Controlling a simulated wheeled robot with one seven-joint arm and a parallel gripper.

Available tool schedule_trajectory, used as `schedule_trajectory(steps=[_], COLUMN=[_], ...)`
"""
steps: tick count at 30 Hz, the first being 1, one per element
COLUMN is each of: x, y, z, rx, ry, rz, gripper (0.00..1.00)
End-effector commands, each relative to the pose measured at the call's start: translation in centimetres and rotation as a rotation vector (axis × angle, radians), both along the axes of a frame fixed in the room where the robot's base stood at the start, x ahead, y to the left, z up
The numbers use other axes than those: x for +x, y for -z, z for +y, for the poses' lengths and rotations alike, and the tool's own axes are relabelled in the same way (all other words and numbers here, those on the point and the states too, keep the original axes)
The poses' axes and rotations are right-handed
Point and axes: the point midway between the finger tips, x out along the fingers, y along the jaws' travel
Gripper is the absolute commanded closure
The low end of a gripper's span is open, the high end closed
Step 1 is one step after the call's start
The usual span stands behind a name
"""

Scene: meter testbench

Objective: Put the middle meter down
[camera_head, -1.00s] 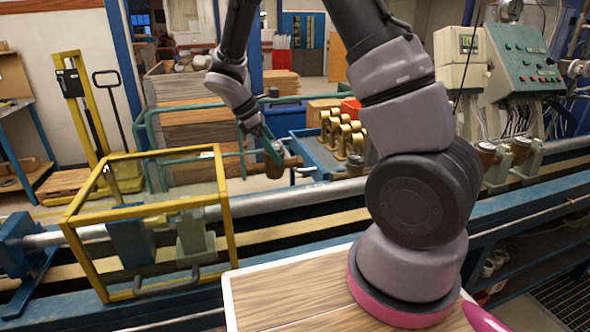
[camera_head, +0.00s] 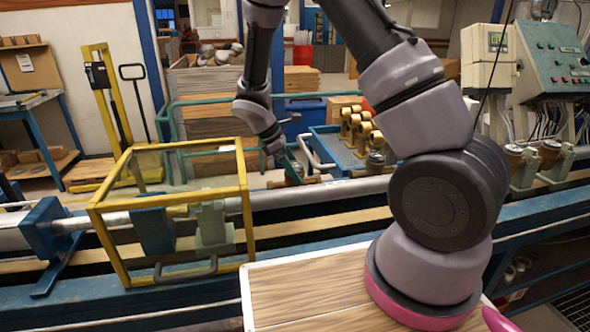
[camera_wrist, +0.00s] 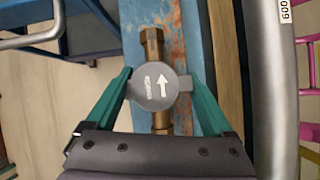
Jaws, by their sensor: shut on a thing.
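My gripper (camera_head: 287,165) is shut on a meter (camera_head: 295,176), just behind the long silver pipe of the bench. In the wrist view, the green fingers of my gripper (camera_wrist: 160,88) press the meter (camera_wrist: 155,75) from both sides. The meter has a grey round cap with a white arrow and a brass body, which runs up and down the picture. Below it is a worn blue rail (camera_wrist: 196,50). I cannot tell whether the meter touches the rail.
The silver pipe (camera_head: 320,194) runs along the bench; it shows at the right in the wrist view (camera_wrist: 275,80). A yellow frame guard (camera_head: 248,210) stands left. A blue cart (camera_head: 330,150) with several brass meters (camera_head: 362,128) is behind.

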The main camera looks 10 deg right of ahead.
Motion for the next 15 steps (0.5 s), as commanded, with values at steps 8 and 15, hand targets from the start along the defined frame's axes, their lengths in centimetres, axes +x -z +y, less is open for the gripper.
schedule_trajectory(steps=[8,15], x=[0.0,0.2], y=[0.1,-1.5], z=[0.0,0.8], rx=[0.0,0.001], ry=[0.0,-0.002], rz=[0.0,-0.002], gripper=[0.0,0.0])
